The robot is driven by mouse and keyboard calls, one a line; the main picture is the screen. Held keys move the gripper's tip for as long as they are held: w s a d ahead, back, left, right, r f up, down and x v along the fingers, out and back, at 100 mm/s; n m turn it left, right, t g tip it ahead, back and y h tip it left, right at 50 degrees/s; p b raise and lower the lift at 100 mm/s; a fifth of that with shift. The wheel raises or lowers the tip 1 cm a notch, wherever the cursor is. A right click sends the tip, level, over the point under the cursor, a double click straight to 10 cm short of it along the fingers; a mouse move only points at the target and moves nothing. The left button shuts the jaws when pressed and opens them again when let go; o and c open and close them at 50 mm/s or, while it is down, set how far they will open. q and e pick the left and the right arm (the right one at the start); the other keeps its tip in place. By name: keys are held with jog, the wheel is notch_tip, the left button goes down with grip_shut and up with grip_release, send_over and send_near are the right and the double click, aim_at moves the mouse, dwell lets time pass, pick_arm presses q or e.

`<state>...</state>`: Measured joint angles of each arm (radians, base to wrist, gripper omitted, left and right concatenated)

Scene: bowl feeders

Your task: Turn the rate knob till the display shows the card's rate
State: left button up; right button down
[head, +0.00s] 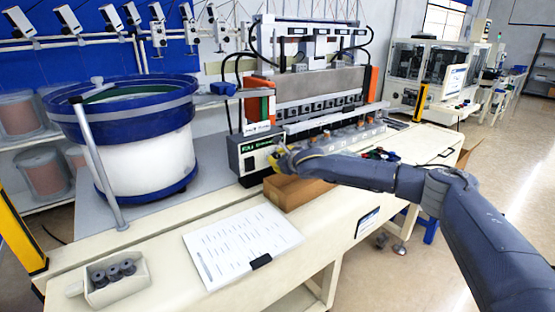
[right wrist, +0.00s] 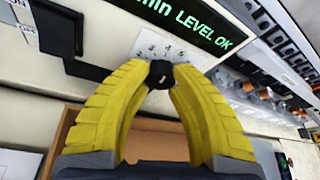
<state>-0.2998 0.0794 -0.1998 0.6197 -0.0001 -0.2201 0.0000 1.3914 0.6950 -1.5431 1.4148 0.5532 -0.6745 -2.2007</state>
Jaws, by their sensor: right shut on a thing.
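The feeder control box (head: 240,160) stands at the front of the machine, with a dark display (head: 258,145) of green text. In the right wrist view the display (right wrist: 190,22) is cut off at the top; "min LEVEL OK" is readable, the rate figure is out of frame. The black rate knob (right wrist: 160,74) sits below it on a plate with a printed scale. My right gripper (head: 278,158) has its yellow fingers closed around the knob. A small white card (head: 257,127) stands on top of the box, too small to read. My left gripper is not in view.
A blue-rimmed bowl feeder (head: 135,104) stands left of the box. An open cardboard box (head: 297,194) lies below my right gripper. A printed sheet (head: 240,243) and a tray of dark parts (head: 118,284) lie on the front bench.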

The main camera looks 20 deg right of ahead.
jog(key=m+y, duration=0.2)
jog(key=m, duration=0.1)
jog(key=shift+d+g, duration=0.1)
jog(key=shift+g, duration=0.3)
dwell(0.4)
jog(key=c, duration=1.3)
grip_release()
jog(key=v, duration=1.2)
jog(key=shift+w+r, duration=0.1)
